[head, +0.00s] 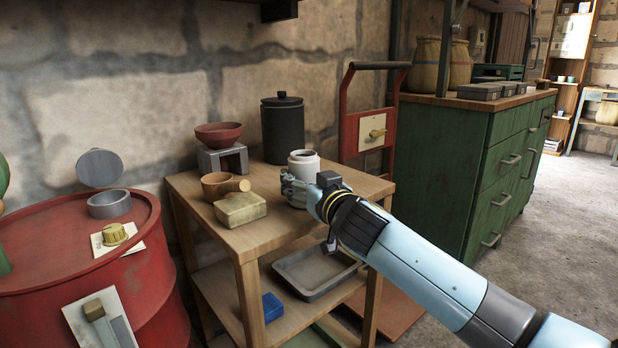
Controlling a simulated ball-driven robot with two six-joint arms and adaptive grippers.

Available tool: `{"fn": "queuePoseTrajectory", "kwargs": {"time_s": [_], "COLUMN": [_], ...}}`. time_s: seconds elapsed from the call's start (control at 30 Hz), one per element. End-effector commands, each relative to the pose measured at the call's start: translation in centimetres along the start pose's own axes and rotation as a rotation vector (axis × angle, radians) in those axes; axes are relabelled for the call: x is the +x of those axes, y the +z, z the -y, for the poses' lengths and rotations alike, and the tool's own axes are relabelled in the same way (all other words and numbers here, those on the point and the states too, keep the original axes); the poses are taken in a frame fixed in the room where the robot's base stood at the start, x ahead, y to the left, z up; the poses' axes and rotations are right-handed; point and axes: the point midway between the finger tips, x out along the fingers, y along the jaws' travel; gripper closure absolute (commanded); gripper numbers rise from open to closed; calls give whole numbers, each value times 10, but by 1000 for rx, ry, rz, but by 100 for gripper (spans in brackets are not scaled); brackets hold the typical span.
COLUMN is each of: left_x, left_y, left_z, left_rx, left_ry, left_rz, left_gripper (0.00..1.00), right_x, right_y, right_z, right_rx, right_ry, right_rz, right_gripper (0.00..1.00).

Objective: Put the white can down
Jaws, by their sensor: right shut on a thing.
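My right gripper (294,190) reaches in from the right and is shut on the can's lower body. My left gripper is not in view.
On the same tabletop are a wooden cup (220,186), a tan block (240,209), a red bowl (218,134) on a grey stand (222,160), and a dark lidded canister (283,128). A grey tray (312,277) lies on the shelf below. A red drum (160,270) stands left.

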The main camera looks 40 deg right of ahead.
Motion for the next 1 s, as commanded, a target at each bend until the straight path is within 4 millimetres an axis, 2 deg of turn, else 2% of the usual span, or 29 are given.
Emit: {"fn": "queuePoseTrajectory", "kwargs": {"time_s": [0.07,0.23,0.27,0.47,0.7,0.83,1.0], "left_x": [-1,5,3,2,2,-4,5], "left_y": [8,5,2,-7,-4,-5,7], "left_z": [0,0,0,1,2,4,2], "left_rx": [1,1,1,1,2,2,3], "left_ry": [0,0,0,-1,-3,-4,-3], "left_rz": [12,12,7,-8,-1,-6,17], "left_gripper": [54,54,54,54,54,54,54], "right_x": [0,0,0,0,0,0,-34], "right_y": [-1,6,4,3,3,-5,3], "right_z": [0,0,0,0,0,0,0], "right_rx": [0,-1,-1,0,0,1,-2], "right_ry": [0,0,0,0,0,0,-1], "right_rz": [-1,1,1,0,0,-1,3], "right_gripper": [100,100,41,16,16,16,16]}}
